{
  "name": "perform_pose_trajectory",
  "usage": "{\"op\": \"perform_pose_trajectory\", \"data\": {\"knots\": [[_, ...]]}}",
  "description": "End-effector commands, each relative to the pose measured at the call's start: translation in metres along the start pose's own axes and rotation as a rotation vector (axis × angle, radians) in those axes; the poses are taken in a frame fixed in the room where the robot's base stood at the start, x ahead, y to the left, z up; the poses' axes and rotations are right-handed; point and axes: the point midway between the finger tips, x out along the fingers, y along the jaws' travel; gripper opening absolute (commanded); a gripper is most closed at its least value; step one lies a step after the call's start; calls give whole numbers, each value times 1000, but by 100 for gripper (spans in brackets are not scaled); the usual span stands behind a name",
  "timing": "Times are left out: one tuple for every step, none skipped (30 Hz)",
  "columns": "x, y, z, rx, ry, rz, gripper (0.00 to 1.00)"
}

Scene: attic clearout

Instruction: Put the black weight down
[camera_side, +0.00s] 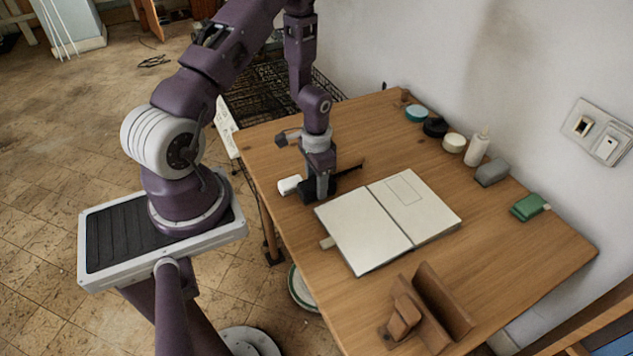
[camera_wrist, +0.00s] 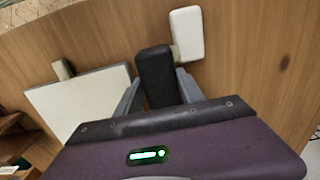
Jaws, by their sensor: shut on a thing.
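The black weight (camera_wrist: 157,76) is a dark upright-edged block between the two grey fingers of my gripper (camera_wrist: 159,90) in the wrist view. My gripper is shut on it. In the side view my gripper (camera_side: 322,190) is low over the left part of the wooden table (camera_side: 365,125). There the weight (camera_side: 307,186) is a small dark patch at the fingers, partly hidden by them. I cannot tell whether it touches the tabletop. A white block (camera_wrist: 187,33) lies close beside the weight; it also shows in the side view (camera_side: 289,185).
An open notebook (camera_side: 365,230) lies right of my gripper. A brown wooden stand (camera_side: 430,305) is at the front. Along the wall stand a teal tin (camera_side: 416,113), a black round thing (camera_side: 435,127), a white bottle (camera_side: 477,149), a grey block (camera_side: 491,173) and a green block (camera_side: 528,207).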

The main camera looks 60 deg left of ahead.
Motion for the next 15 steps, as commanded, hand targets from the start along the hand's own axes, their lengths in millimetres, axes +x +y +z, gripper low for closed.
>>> {"op": "perform_pose_trajectory", "data": {"knots": [[1,0,0,0,0,0,0],[2,0,0,0,0,0,0],[2,0,0,0,-1,0,53],[2,0,0,0,-1,0,59],[2,0,0,0,0,0,65],[2,0,0,0,0,0,67],[2,0,0,0,0,0,67],[2,0,0,0,0,0,67],[2,0,0,0,0,0,67],[2,0,0,0,0,0,67],[2,0,0,0,0,0,67],[1,0,0,0,0,0,67],[0,0,0,0,0,0,67],[-1,0,0,0,1,0,67],[-5,0,-1,0,2,-1,67]]}}
